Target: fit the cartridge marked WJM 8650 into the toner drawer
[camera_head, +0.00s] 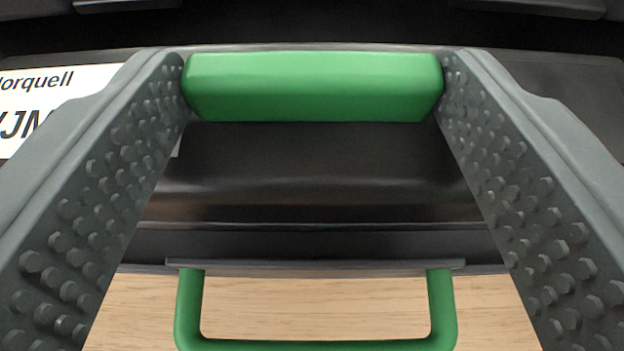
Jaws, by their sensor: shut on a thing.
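A dark cartridge (320,165) fills the middle of the view, lying crosswise. Its white label (30,95) at the left reads "orquell" and below it "JM" in part; the rest is hidden behind my left finger. A green grip block (313,86) stands on the cartridge. My gripper (313,88) is shut on this green block, one studded finger touching each end. A green loop handle (316,343) shows at the bottom, joined to a dark edge on the near side. I cannot tell whether that handle belongs to the cartridge or to a drawer.
A light wooden surface (315,305) shows at the bottom, beneath the loop handle. A dark, shadowed structure (320,25) spans the top of the view beyond the cartridge. Its details are hard to make out.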

